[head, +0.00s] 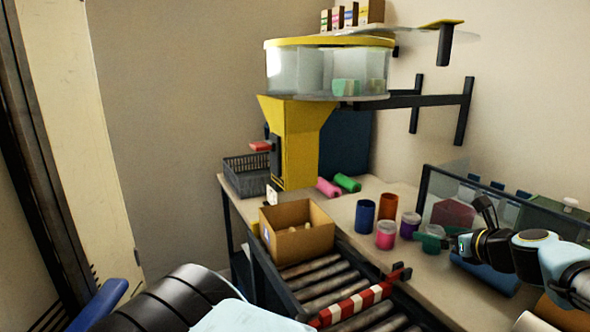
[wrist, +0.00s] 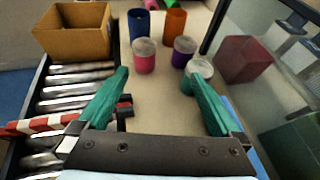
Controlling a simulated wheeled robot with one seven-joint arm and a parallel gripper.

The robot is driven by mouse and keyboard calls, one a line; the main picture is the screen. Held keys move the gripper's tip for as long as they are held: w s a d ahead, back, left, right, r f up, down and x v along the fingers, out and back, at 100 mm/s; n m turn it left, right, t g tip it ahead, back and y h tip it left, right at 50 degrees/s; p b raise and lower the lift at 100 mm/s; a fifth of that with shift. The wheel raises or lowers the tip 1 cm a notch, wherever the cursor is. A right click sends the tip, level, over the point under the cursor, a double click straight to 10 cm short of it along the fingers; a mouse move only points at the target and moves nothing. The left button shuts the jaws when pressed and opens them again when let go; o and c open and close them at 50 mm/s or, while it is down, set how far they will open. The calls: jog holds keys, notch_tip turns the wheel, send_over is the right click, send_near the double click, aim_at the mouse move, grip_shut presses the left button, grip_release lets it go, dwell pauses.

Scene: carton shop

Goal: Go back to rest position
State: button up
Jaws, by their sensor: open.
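My gripper (wrist: 157,105) is open, with its two green fingers spread wide and nothing between them in the wrist view. In the head view my gripper (head: 459,243) is at the right, over the worktable. Several cups stand beyond the fingers: a pink one (wrist: 144,60), a purple one (wrist: 183,53), a blue one (wrist: 139,27), an orange one (wrist: 175,24) and a green one (wrist: 197,75). The green cup is nearest the right finger and partly hidden behind it; I cannot tell whether they touch.
An open carton (head: 297,230) sits on the roller conveyor (head: 323,277), by a red-and-white striped bar (head: 354,304). A yellow machine (head: 298,145) stands behind. A glass-walled case (head: 450,195) borders the table at right. The tabletop left of the cups is clear.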

jog(key=w+a+f+n+g, duration=0.1)
jog(key=a+f+n+g, duration=0.2)
jog(key=a, duration=0.6)
jog(key=w+a+f+n+g+y, duration=0.1)
jog(key=a+f+n+g, duration=0.2)
jog(key=a+n, duration=0.4)
jog(key=w+a+f+n+g+y, duration=0.1)
jog(key=a+f+n+g, duration=0.3)
jog(key=a, duration=0.6)
jog(key=shift+a+n, duration=0.35)
jog(key=shift+n, duration=0.15)
jog(key=s+a+r+n+h, duration=0.2)
jog(key=s+a+r+n, duration=0.2)
jog(key=a+r+n, duration=0.2)
jog(key=s+a+r+n+g+h, duration=0.1)
jog(key=s+a+r+n+h, duration=0.2)
jog(key=a+r+n, duration=0.3)
jog(key=s+a+n, duration=0.1)
jog(key=n, duration=0.4)
jog(key=shift+s+r, duration=0.25)
jog(key=shift+s, duration=0.1)
